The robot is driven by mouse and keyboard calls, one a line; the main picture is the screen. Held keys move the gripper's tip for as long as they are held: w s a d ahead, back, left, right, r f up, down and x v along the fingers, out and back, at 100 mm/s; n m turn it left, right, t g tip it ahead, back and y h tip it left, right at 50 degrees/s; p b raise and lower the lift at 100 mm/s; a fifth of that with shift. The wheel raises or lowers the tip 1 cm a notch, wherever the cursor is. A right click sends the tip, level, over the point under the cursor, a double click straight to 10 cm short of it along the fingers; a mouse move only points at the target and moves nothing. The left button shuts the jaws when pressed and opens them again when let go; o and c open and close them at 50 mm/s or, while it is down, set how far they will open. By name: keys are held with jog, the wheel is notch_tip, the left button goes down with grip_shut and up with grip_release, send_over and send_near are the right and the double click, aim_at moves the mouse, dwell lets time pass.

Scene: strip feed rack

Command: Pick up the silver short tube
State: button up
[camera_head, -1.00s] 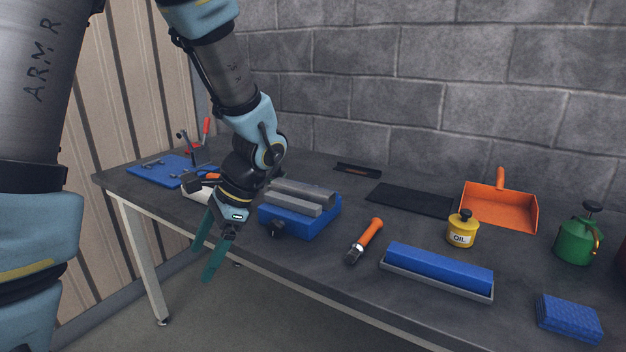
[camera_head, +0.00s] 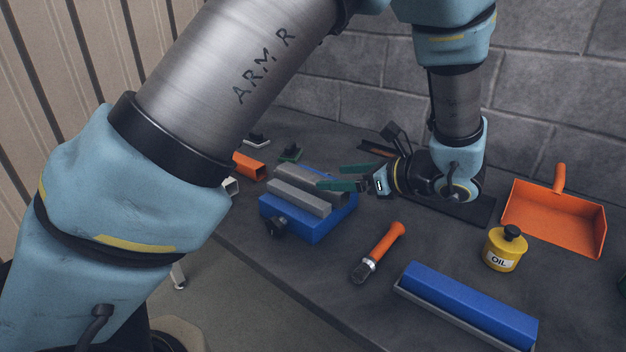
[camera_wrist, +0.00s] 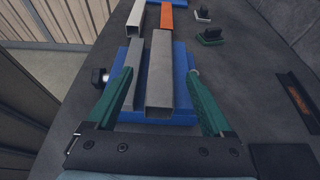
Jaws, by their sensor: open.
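A pale silver square tube (camera_wrist: 137,14), which looks like the short tube, lies beyond the blue vise-like block in the wrist view. Its open end (camera_head: 231,187) shows beside my arm in the head view, the rest hidden. An orange square tube (camera_wrist: 167,17) lies to its right and also shows in the head view (camera_head: 248,166). The blue block (camera_head: 322,229) carries two parallel grey bars (camera_head: 298,199). My gripper (camera_head: 328,178) is open and empty. In the wrist view, its green fingers (camera_wrist: 158,74) appear on either side of the grey bars; contact cannot be told.
An orange-handled tool (camera_head: 378,252), a blue bar in a grey tray (camera_head: 470,303), a yellow oil can (camera_head: 505,248) and an orange dustpan (camera_head: 555,214) are to the right. A block wall closes the back.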

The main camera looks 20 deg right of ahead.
aim_at(313, 177)
jog(key=shift+p+x, duration=1.15)
jog(key=shift+x, duration=1.85)
jog(key=shift+w, duration=0.1)
jog(key=shift+c, duration=0.3)
jog(key=shift+d, duration=0.1)
grip_shut()
